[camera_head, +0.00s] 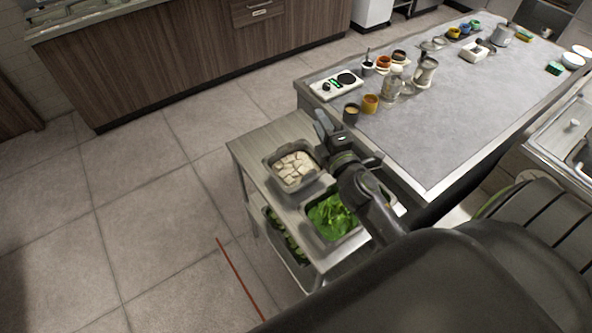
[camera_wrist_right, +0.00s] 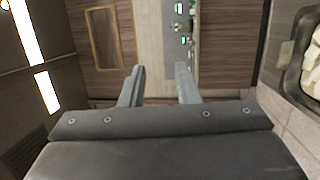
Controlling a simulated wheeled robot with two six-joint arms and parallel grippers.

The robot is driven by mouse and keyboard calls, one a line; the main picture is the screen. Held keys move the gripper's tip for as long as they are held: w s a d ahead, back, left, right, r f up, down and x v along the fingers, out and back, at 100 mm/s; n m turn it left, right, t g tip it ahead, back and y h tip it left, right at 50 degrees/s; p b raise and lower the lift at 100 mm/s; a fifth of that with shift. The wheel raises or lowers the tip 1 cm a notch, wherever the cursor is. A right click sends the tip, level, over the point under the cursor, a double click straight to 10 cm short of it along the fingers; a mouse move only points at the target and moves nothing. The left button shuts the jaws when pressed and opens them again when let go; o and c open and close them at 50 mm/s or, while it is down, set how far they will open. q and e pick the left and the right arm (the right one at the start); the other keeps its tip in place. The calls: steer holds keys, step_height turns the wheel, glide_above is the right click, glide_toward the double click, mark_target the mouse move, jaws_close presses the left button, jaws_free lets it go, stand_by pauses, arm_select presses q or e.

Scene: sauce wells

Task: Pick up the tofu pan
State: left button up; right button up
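The tofu pan (camera_head: 278,180) is a grey metal pan with pale tofu blocks (camera_head: 294,167), resting at the left end of a steel cart top (camera_head: 250,144). My right gripper (camera_head: 326,126) is just to the right of the pan in the head view, apart from it and above the cart. In the right wrist view, the two fingers of my right gripper (camera_wrist_right: 159,84) are spread with nothing between them. Part of the pan (camera_wrist_right: 288,80) shows there at the right edge. My left gripper is not in view.
A pan of green leaves (camera_head: 331,217) sits beside the tofu pan, partly behind my right arm. More greens (camera_head: 287,236) are on the shelf below. Open tiled floor lies left.

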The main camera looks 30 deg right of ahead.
steer(key=w+a+r+n+y, duration=0.45)
steer(key=a+n+y, duration=0.55)
steer(key=n, duration=0.5)
steer(key=a+n+g+y, duration=0.3)
steer(key=n+g+y, duration=0.15)
steer(key=n, duration=0.45)
steer(key=n+g+h, duration=1)
steer(key=n+g, duration=0.4)
steer(key=n, duration=0.1)
glide_toward(310, 173)
steer(key=shift+g, duration=0.25)
steer(key=f+b, duration=0.2)
steer(key=b, duration=0.2)
steer(key=f+b, duration=0.2)
steer(key=b, duration=0.2)
steer(key=a+f+b, duration=0.1)
steer(key=f+b, duration=0.1)
steer(key=b, duration=0.2)
steer(key=shift+w+f, duration=0.2)
steer(key=shift+w, duration=0.2)
steer(key=shift+s+a+f+p, duration=0.1)
steer(key=shift+s+f+p, duration=0.1)
steer(key=shift+p, duration=0.75)
step_height(310, 173, down, 2)
steer(key=shift+a+f, duration=0.1)
steer(key=shift+f, duration=0.2)
